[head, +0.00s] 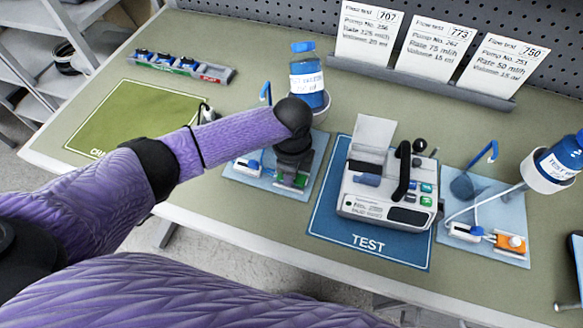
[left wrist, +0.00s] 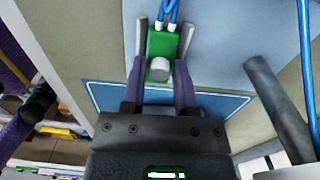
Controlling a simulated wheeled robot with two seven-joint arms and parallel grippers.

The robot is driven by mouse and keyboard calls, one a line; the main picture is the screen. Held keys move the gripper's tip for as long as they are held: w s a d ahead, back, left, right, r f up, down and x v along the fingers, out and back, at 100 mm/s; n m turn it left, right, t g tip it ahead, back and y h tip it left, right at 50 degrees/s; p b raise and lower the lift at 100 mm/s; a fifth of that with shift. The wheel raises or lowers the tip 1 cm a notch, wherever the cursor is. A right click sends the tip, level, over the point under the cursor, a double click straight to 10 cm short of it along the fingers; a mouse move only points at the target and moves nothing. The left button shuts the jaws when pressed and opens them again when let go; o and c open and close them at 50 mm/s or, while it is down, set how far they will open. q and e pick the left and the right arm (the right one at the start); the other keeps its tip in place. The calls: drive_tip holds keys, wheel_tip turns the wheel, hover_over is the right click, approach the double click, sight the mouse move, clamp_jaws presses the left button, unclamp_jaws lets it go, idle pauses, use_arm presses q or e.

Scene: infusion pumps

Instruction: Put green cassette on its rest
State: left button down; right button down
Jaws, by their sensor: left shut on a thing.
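The green cassette (head: 292,180) is at my left gripper (head: 291,166), over the left light-blue tray (head: 315,165). In the left wrist view the cassette (left wrist: 163,43) sits between the two fingers of my left gripper (left wrist: 162,62), which is shut on it. It has a round pale knob and two white connectors with blue tubes. A white and blue piece (head: 245,165) lies on the tray left of the gripper. The gripper partly hides the cassette in the head view, and I cannot tell whether the cassette touches anything below. The cassette's rest is not clear. My right gripper is not in view.
A pump (head: 388,187) with an open lid stands on the blue TEST mat (head: 330,232). A blue bottle (head: 307,82) stands behind the gripper. Another tray (head: 485,200) with an orange cassette (head: 511,243) is at right. The green mat (head: 135,118) is bare.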

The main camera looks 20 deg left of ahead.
use_arm(q)
drive_tip(key=shift+f, duration=0.15)
unclamp_jaws()
idle(0.5)
wheel_tip(320, 180, up, 7)
drive_tip(key=p, duration=0.8)
idle(0.3)
idle(0.4)
